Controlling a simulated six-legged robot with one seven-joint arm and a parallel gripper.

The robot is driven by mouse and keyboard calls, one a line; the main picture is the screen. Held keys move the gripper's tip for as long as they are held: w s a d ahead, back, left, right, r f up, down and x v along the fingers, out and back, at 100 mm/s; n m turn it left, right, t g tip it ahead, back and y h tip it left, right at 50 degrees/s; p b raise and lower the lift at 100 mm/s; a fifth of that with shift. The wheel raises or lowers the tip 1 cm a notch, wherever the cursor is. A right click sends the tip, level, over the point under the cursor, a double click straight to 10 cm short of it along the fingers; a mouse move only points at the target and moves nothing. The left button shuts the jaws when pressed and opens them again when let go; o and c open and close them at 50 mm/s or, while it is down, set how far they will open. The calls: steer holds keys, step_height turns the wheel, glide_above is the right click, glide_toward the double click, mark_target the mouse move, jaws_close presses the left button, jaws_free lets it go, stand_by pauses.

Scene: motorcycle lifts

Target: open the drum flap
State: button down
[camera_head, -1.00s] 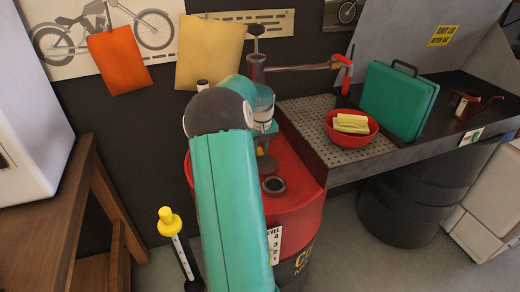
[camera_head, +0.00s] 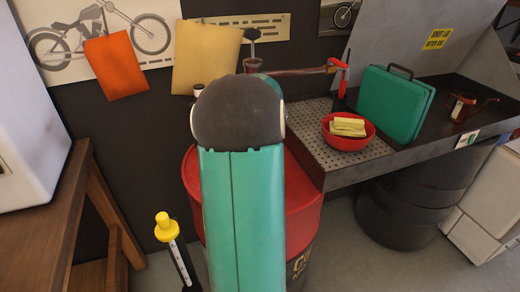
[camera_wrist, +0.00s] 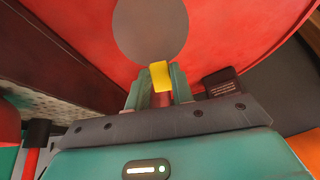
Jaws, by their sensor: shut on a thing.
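The red drum (camera_head: 303,205) stands in the middle of the head view, mostly behind my arm. In the wrist view its red top (camera_wrist: 230,40) fills the upper part. A round grey flap (camera_wrist: 150,28) shows in front of that red top, with a yellow tab (camera_wrist: 160,75) at its near edge. My gripper (camera_wrist: 160,92) is shut on the yellow tab, one finger on each side. My arm hides the gripper, the flap and the drum's opening in the head view. I cannot tell how far the flap is tilted.
A red-handled pipe (camera_head: 305,71) crosses behind the drum. A yellow-topped gauge (camera_head: 167,228) and wooden table (camera_head: 75,200) stand left.

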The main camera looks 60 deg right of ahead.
steer(key=shift+s+a+f, duration=0.15)
steer(key=c, duration=1.3)
jaws_free()
steer(key=shift+o, duration=0.5)
steer(key=shift+r, duration=0.3)
steer(key=v, duration=1.3)
steer(key=shift+s+r, duration=0.1)
